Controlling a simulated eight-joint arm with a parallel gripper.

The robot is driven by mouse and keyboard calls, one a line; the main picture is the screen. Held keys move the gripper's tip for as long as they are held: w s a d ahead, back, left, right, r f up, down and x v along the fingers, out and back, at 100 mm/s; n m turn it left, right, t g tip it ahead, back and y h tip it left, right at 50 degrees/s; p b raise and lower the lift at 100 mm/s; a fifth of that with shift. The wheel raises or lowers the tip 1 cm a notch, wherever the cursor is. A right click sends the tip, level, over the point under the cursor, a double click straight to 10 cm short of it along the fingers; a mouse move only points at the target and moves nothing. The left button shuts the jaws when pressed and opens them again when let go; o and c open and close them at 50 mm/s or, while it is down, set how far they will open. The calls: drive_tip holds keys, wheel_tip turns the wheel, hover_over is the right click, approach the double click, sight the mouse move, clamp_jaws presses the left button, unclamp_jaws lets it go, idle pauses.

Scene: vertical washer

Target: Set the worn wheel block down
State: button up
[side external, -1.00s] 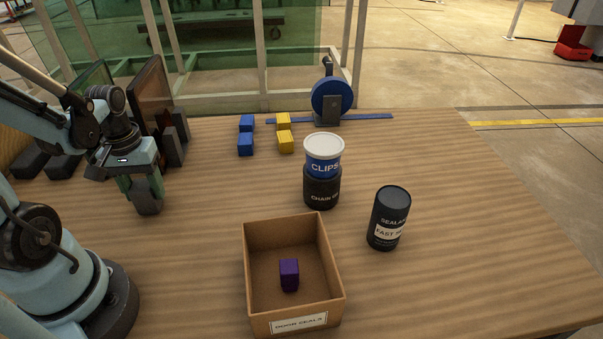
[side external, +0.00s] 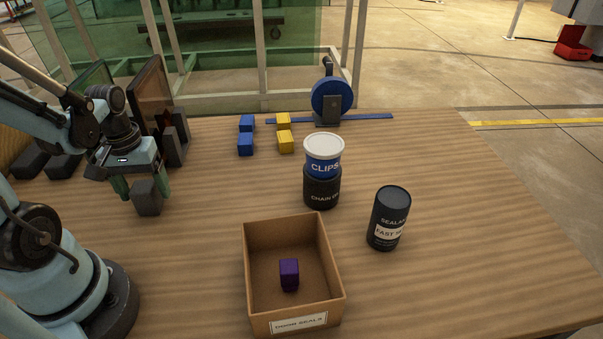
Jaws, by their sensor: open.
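A dark grey block (side external: 147,198), which I take for the worn wheel block, stands upright on the wooden table at the left. My gripper (side external: 142,188) is directly above and around it, with its greenish fingers open. One finger is on the left of the block and the other is behind its right side. The block's top is partly hidden by the gripper.
Several dark blocks (side external: 61,165) and an upright brown panel (side external: 153,95) stand behind my arm. An open box (side external: 256,310) holds a purple block (side external: 289,274). A CLIPS tub (side external: 323,160) sits on a dark can (side external: 321,192); a SEALANT can (side external: 388,220) stands right.

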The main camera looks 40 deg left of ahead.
sight(142, 186)
wheel_tip(142, 186, up, 12)
drive_tip(key=w+d+f+m+t, duration=0.1)
drive_tip(key=w+d+m+t, duration=0.6)
drive_tip(key=d, duration=0.6)
drive_tip(key=shift+w+d+m, duration=0.2)
drive_tip(key=shift+w+m, duration=0.8)
drive_tip(key=shift+w, duration=0.2)
